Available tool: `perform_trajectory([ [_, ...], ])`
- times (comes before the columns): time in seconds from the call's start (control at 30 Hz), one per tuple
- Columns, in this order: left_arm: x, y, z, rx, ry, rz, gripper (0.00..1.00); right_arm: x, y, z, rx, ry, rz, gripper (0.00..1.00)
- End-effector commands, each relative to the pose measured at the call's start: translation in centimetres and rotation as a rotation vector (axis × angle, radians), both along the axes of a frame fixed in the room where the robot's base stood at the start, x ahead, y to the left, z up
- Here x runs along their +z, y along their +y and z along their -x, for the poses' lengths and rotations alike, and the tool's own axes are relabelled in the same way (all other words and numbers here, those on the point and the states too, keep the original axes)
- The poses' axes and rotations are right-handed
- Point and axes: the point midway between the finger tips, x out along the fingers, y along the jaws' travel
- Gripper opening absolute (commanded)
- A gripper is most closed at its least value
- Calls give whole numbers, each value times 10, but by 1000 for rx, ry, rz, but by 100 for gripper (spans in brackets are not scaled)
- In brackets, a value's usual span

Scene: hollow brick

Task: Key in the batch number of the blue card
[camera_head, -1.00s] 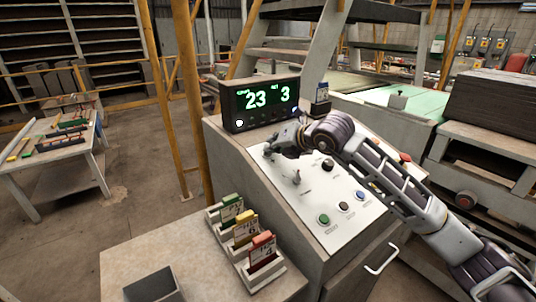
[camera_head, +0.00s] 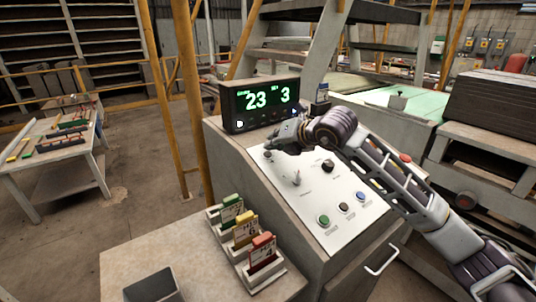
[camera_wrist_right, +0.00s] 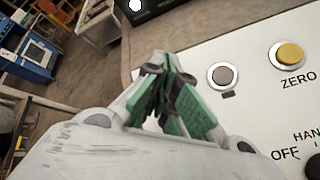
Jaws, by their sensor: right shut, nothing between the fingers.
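The black display box (camera_head: 262,104) shows 23 and 3 in green digits, with a row of buttons beneath. My right gripper (camera_head: 274,146) is shut and empty, over the console's upper left part, just in front of the display. In the right wrist view its green-padded fingers (camera_wrist_right: 163,88) meet left of a grey round button (camera_wrist_right: 223,75). A yellow ZERO button (camera_wrist_right: 290,54) lies further right. My left gripper is out of view.
The console panel (camera_head: 334,190) has a switch (camera_head: 296,179), a black knob (camera_head: 328,165) and green, black and blue buttons. Green, yellow and red cards stand in a rack (camera_head: 263,272) on the front table, beside an open grey box (camera_head: 152,286).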

Motion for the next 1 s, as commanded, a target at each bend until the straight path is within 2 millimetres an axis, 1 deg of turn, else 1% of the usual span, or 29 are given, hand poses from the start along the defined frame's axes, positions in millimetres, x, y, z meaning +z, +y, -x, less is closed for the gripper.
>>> perform_trajectory([
  [0.03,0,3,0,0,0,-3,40,0,0,0,0,0,0,0],
  [0.43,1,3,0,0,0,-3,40,3,0,1,0,-1,-1,0],
  [1.0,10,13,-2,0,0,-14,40,36,-6,8,0,-1,-1,0],
])
